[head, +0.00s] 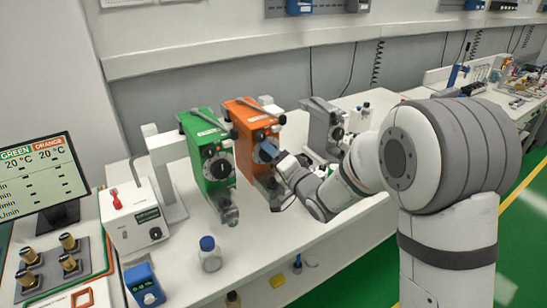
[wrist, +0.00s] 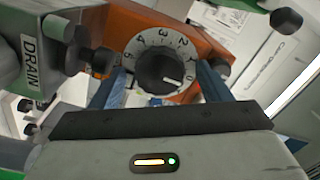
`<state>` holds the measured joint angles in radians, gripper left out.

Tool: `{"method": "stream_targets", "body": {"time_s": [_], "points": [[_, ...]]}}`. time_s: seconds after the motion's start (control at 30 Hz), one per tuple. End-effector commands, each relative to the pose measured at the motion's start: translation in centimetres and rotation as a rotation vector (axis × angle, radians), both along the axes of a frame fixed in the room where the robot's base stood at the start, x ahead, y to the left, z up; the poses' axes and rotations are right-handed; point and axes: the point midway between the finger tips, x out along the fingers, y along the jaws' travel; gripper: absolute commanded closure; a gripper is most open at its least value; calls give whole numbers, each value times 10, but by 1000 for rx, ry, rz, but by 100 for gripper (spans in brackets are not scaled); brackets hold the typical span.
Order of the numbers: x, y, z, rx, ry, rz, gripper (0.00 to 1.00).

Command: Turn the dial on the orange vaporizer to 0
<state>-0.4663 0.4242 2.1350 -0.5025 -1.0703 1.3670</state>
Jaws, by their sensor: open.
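The orange vaporizer (head: 250,122) stands on the white bench between a green unit and a grey unit. In the wrist view, its orange body (wrist: 140,22) surrounds a white numbered ring with a round black dial (wrist: 163,72) in the middle. The white mark on the dial points to the right, close to the 0. My gripper (wrist: 161,75) is open, with one blue finger on each side of the dial; I cannot tell whether they touch it.
The green vaporizer (head: 207,150) stands close on the left; its DRAIN label (wrist: 31,62) shows in the wrist view. The grey unit (head: 322,125) stands to the right. A blue-capped bottle (head: 210,258) and a white device (head: 135,218) are at the front left. A monitor (head: 40,180) stands far left.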

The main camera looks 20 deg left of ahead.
Motion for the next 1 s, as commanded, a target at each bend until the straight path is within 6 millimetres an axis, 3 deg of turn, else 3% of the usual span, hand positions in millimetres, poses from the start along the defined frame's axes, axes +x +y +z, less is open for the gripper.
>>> {"method": "stream_targets", "body": {"time_s": [0.47,1.0], "points": [[0,0,1,-31,-35,-2,30],[0,0,4,-377,-437,-24,30]]}}
